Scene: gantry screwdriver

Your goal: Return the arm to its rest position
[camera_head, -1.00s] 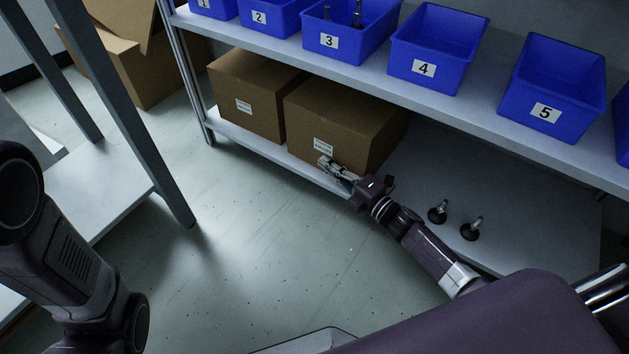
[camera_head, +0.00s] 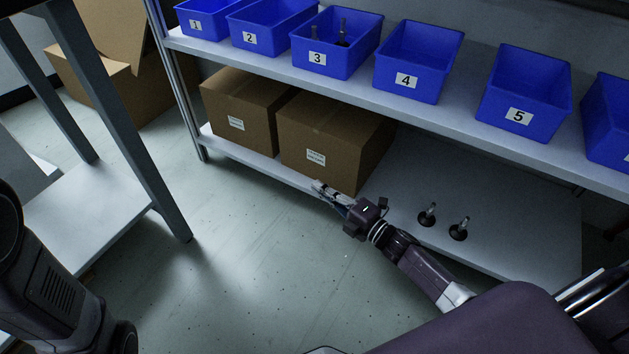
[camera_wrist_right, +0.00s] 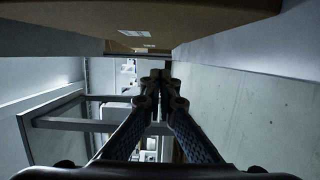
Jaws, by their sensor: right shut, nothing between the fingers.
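My right arm reaches in from the lower right in the head view. Its gripper (camera_head: 328,192) is in front of the lower shelf, close to the front of the right-hand cardboard box (camera_head: 335,140). I cannot tell whether it touches the box or the shelf edge. In the right wrist view the gripper's fingers (camera_wrist_right: 161,76) come together at their tips with nothing between them. The underside or face of a box (camera_wrist_right: 190,14) fills the top of that view. My left arm shows at the lower left of the head view, but its gripper is out of the picture.
Blue numbered bins, such as bin 4 (camera_head: 417,62), line the upper shelf (camera_head: 400,103); bin 3 (camera_head: 336,43) holds dark parts. Two dark parts with upright shafts (camera_head: 428,216) stand on the lower shelf (camera_head: 510,205). A grey table (camera_head: 85,215) stands at left. Floor between is clear.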

